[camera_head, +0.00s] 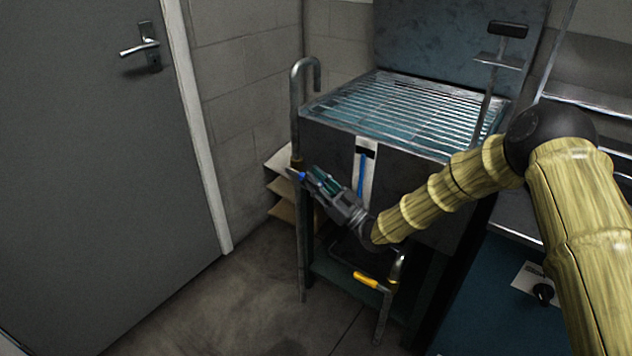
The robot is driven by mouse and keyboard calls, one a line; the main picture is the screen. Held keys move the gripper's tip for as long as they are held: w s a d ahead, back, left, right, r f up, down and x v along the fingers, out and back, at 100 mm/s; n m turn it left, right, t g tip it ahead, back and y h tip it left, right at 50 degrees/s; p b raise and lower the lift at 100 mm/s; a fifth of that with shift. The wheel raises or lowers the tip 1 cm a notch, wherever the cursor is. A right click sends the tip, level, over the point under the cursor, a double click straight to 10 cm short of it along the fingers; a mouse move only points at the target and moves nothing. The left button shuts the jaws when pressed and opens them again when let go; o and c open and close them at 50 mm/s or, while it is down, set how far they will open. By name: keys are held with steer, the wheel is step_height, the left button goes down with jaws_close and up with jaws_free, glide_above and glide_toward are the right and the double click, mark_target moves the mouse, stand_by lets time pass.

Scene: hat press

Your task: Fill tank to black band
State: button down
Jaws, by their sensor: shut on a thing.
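The tank (328,124) is a dark metal box with a wire grid over its top. A white gauge strip (371,185) on its front has a black band (366,152) near the top. A blue column (361,174) on the strip rises to about the band's lower edge; exact contact is too small to tell. A hooked grey pipe (296,105) stands at the tank's left corner. My gripper (306,178) is shut on a small blue handle (301,175) at this pipe. The fingers hide part of the handle.
A lower pipe with a yellow handle (366,280) sits below the tank front. An upright lever with a black grip (508,29) stands at the tank's right. Shelves (281,185) are behind the pipe. Floor is clear toward the grey door (95,180).

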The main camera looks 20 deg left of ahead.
steer(key=c, duration=1.4)
jaws_free()
steer(key=shift+o, duration=0.2)
steer(key=shift+d, duration=0.1)
steer(key=v, duration=0.7)
steer(key=shift+d+f, duration=0.15)
steer(key=shift+s, duration=0.1)
